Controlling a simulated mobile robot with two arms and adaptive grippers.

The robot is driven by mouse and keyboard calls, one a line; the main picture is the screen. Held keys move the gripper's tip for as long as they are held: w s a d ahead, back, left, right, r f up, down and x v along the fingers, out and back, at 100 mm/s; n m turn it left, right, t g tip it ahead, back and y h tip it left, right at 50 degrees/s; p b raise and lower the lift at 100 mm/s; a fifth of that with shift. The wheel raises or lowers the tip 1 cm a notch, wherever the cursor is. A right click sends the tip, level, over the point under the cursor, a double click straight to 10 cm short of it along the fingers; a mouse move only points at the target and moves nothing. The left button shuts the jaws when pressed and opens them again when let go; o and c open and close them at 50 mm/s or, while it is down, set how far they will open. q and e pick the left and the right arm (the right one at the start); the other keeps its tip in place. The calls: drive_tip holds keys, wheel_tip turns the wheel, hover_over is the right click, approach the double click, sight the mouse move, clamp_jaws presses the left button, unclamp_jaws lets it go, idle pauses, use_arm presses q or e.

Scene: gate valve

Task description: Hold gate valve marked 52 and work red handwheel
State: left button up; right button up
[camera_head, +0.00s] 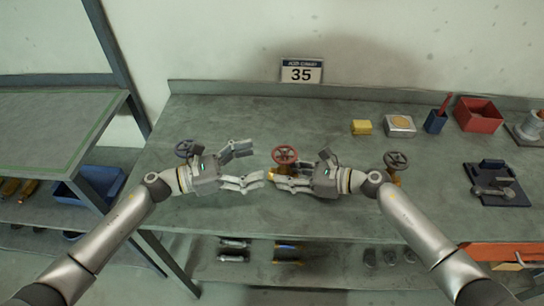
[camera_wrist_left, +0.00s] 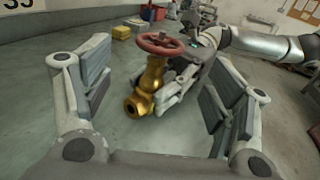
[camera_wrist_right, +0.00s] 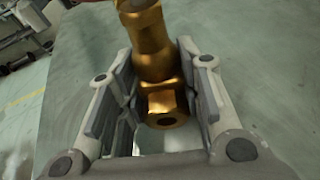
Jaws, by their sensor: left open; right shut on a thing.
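A brass gate valve (camera_wrist_left: 150,82) with a red handwheel (camera_wrist_left: 160,43) is upright at the middle of the bench. The red handwheel (camera_head: 285,154) also shows in the head view. My right gripper (camera_head: 276,178) is shut on the brass body, whose hexagonal end (camera_wrist_right: 166,103) sits between its fingers in the right wrist view. My left gripper (camera_head: 255,163) is open and empty, left of the valve, its fingers pointing toward it and apart from the handwheel. I cannot read any mark 52 on the valve. Whether its foot touches the bench is hidden.
Valves with dark handwheels stand left (camera_head: 186,147) and right (camera_head: 396,160) on the green bench (camera_head: 220,120). A sign marked 35 (camera_head: 301,71) stands behind. A yellow block (camera_head: 361,127), blue cup (camera_head: 436,122) and red bin (camera_head: 478,114) are at the back right.

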sight(284, 154)
use_arm(q)
drive_tip(key=v, duration=0.3)
drive_tip(key=shift+s+a, duration=0.1)
drive_tip(key=shift+a, duration=0.15)
drive_tip(key=shift+s+d, duration=0.1)
drive_tip(key=s+d+n+t, duration=0.1)
drive_tip(key=s+d+f+n+t+y, duration=0.1)
drive_tip(key=d, duration=0.1)
drive_tip(key=shift+s+d+f, duration=0.1)
drive_tip(key=shift+s+f, duration=0.05)
drive_tip(key=shift+s, duration=0.25)
drive_tip(key=w+d+t+y, duration=0.1)
drive_tip(key=w+d, duration=0.1)
drive_tip(key=w+d+r+n+t, duration=0.1)
drive_tip(key=w+d, duration=0.1)
drive_tip(key=d, duration=0.1)
drive_tip(key=w+d+n+t+y, duration=0.1)
drive_tip(key=w+d, duration=0.1)
drive_tip(key=w, duration=0.1)
drive_tip(key=shift+w+d+r+t+y, duration=0.1)
drive_tip(key=shift+d+r+t+y, duration=0.05)
drive_tip(key=shift+d+t+y, duration=0.2)
drive_tip(key=shift+c, duration=0.3)
drive_tip(key=c, duration=1)
